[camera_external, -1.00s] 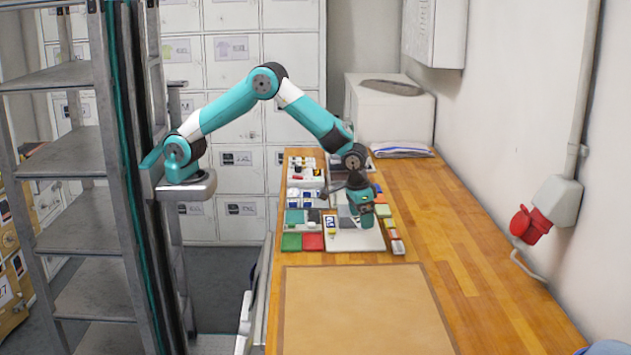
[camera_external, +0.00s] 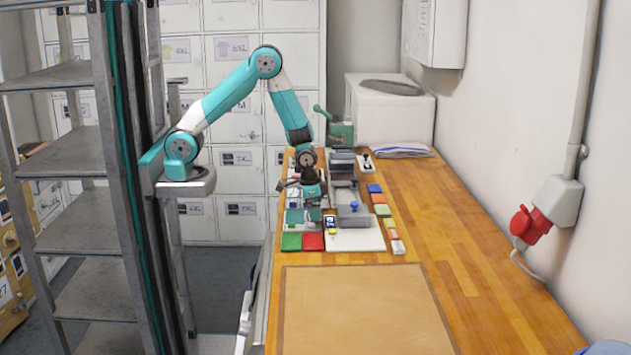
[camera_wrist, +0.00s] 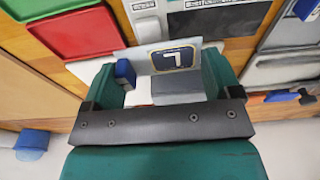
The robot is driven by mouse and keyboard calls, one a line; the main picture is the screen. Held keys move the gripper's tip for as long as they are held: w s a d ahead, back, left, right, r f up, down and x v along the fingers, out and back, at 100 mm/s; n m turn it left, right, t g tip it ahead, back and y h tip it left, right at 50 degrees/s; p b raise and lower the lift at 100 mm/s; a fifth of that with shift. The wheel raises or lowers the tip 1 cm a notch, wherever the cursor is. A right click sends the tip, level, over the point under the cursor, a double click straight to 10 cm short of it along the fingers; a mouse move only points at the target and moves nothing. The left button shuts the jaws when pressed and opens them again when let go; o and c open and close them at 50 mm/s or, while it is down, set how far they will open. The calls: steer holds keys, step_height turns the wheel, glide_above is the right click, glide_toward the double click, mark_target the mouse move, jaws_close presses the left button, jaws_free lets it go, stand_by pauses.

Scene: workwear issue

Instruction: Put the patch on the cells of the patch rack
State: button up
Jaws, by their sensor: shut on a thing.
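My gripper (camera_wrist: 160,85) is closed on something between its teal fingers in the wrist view. A dark navy patch (camera_wrist: 174,57) with a yellow border and a white mark shows at the fingertips, with a grey block (camera_wrist: 180,90) just in front of it. In the external view my gripper (camera_external: 314,200) is low over the left part of the laid-out items; what it holds is too small to make out there. I cannot single out the patch rack with certainty; its cells are not clear in either view.
A green tray (camera_external: 291,242) and a red tray (camera_external: 313,242) lie at the near left. A white board (camera_external: 355,241) lies to their right, with a grey block bearing a blue knob (camera_external: 354,206) behind it. The brown mat (camera_external: 360,310) in front is clear.

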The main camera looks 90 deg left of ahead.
mark_target(322, 205)
steer(key=w+a+r+n+p, duration=0.1)
steer(key=a+r+n+p, duration=0.1)
steer(key=a, duration=0.6)
steer(key=w+a+r+n+p, duration=0.2)
steer(key=a, duration=0.7)
steer(key=shift+y, duration=0.4)
steer(key=shift+s+d+f+b, duration=0.1)
steer(key=shift+f+b, duration=1.25)
steer(key=shift+f, duration=0.5)
steer(key=shift+s+f+b, duration=0.1)
steer(key=shift+f+b, duration=1.2)
steer(key=shift+f, duration=0.5)
steer(key=shift+f, duration=0.15)
steer(key=o, duration=0.8)
